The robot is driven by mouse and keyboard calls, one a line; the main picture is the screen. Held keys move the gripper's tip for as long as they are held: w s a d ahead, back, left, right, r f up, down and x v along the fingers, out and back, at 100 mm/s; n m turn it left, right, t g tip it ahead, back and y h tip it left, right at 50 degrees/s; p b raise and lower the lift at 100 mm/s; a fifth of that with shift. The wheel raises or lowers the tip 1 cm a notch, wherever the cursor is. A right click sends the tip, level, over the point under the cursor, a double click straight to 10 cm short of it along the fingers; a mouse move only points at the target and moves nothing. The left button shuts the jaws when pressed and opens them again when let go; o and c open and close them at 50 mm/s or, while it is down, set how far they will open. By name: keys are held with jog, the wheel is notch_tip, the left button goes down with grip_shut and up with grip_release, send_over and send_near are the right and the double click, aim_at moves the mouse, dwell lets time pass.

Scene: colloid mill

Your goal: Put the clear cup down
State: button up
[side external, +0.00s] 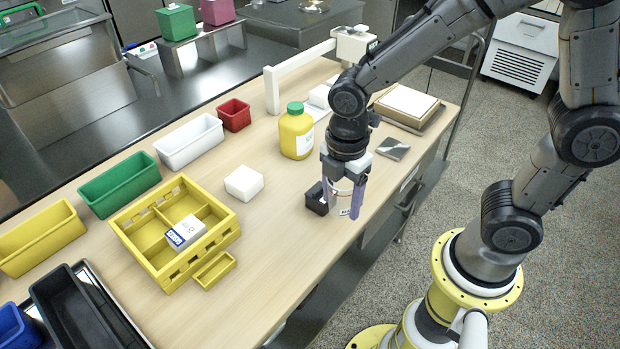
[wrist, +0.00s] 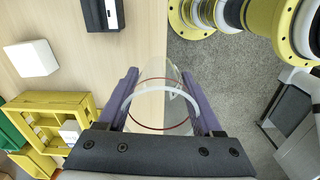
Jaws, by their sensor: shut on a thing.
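The clear cup (side external: 342,197) is transparent with a thin red ring and a white band, and it also shows in the wrist view (wrist: 158,112). My gripper (side external: 343,204) points down over the table's front edge with its purple fingers on either side of the cup. In the wrist view my gripper (wrist: 160,85) is shut on the cup, which overlaps the edge between wooden table and grey floor. I cannot tell whether the cup's base touches the table.
A small black box (side external: 316,199) stands just left of the cup. A white block (side external: 244,183), a yellow divided crate (side external: 235,228) and a yellow bottle with a green cap (side external: 296,133) stand on the wooden table (side external: 290,225). Bare tabletop lies between the white block and black box.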

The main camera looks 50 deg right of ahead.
jog(key=w+d+f+m, duration=0.1)
jog(key=w+d+m, duration=0.1)
jog(key=w, duration=0.1)
jog(key=w+d+f+m, duration=0.1)
jog(key=w+d+m, duration=0.1)
jog(key=w+m, duration=0.1)
jog(key=w+d+f+m, duration=0.1)
jog(key=w+d+m, duration=0.1)
jog(key=w, duration=0.2)
jog(key=shift+w+f+m, duration=0.25)
jog(key=shift+w+m, duration=0.05)
jog(key=shift+m, duration=0.1)
jog(key=w+d+m, duration=0.2)
jog(key=w+m, duration=0.4)
jog(key=m, duration=0.3)
jog(key=shift+w+d, duration=0.2)
